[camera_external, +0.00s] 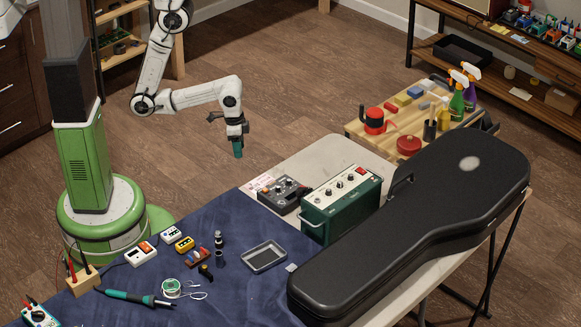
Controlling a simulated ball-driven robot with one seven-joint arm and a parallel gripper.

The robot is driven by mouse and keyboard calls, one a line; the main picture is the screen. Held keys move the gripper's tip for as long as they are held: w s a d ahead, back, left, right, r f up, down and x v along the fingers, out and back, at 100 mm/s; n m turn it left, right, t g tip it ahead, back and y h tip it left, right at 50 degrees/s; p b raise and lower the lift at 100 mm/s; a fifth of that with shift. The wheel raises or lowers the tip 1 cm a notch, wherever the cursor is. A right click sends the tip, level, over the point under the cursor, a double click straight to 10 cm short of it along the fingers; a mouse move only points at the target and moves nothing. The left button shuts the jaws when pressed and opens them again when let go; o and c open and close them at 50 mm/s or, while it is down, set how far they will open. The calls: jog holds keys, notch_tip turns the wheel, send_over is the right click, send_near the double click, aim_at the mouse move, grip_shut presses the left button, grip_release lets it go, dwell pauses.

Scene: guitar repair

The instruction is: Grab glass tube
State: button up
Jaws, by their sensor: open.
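My gripper (238,150) hangs pointing down from my white arm, over the floor beyond the far edge of the blue cloth (330,262). It is open, and I see nothing held in it, though its fingers are small here. A small dark cylinder (219,260) stands upright on the cloth, left of the metal tray. It may be the glass tube, but it is too small to tell. My gripper is well above and beyond it, not touching it. A small dark bottle-like item (218,240) stands just behind it.
A green amplifier box (340,205) and a black guitar case (420,225) fill the right. The cloth before the tray is clear.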

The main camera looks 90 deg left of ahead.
aim_at(218, 243)
jog(key=shift+c, duration=0.4)
